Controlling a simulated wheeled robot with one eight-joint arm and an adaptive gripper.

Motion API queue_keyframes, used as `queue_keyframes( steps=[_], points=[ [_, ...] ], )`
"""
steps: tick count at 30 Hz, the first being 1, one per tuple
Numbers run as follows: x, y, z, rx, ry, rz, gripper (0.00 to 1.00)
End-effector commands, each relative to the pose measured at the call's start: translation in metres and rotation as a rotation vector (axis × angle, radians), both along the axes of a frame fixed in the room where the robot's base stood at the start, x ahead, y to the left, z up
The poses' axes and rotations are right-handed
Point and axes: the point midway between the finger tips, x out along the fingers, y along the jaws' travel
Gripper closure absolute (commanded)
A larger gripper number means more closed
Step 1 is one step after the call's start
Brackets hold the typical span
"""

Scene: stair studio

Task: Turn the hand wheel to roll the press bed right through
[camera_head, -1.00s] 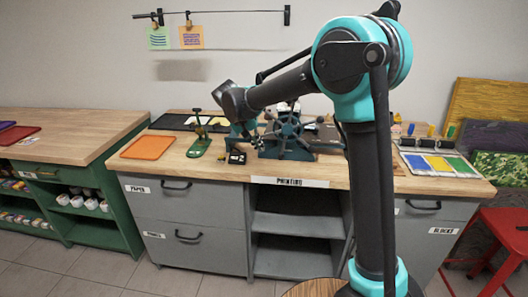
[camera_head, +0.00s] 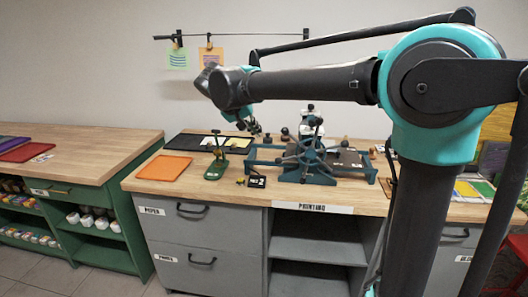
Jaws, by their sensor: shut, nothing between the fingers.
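The hand wheel (camera_head: 310,157) is a dark blue-green wheel with several spokes and knobs, at the front of the press on the wooden bench. The press bed (camera_head: 348,158) shows as a dark flat surface to the right of the wheel, on a blue-green frame. The left part of the frame stands out to the left of the wheel. My gripper (camera_head: 256,130) is small in view, shut and empty. In the picture it is up and left of the wheel, apart from it. Its height above the bench is hard to tell.
A green stand tool (camera_head: 217,162), an orange tray (camera_head: 164,168) and a small black number sign (camera_head: 257,182) lie left of the press. A black tray (camera_head: 200,143) with papers is behind them. My arm hides part of the bench's right side.

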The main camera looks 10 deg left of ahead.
Motion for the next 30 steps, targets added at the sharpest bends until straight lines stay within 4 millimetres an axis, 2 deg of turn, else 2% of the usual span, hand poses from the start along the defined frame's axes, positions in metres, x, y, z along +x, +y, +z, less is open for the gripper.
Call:
queue_keyframes(
  steps=[2,5,20,24,30],
  points=[
    [-0.001,-0.003,0.004,-0.003,-0.012,0.005,1.0],
    [0.003,-0.005,0.0,-0.003,-0.015,0.006,1.0],
    [0.056,-0.038,-0.068,-0.002,-0.014,0.003,1.0],
    [0.052,-0.046,-0.087,-0.002,-0.013,0.006,1.0],
    [0.049,-0.052,-0.102,-0.002,-0.013,0.007,1.0]
  ],
)
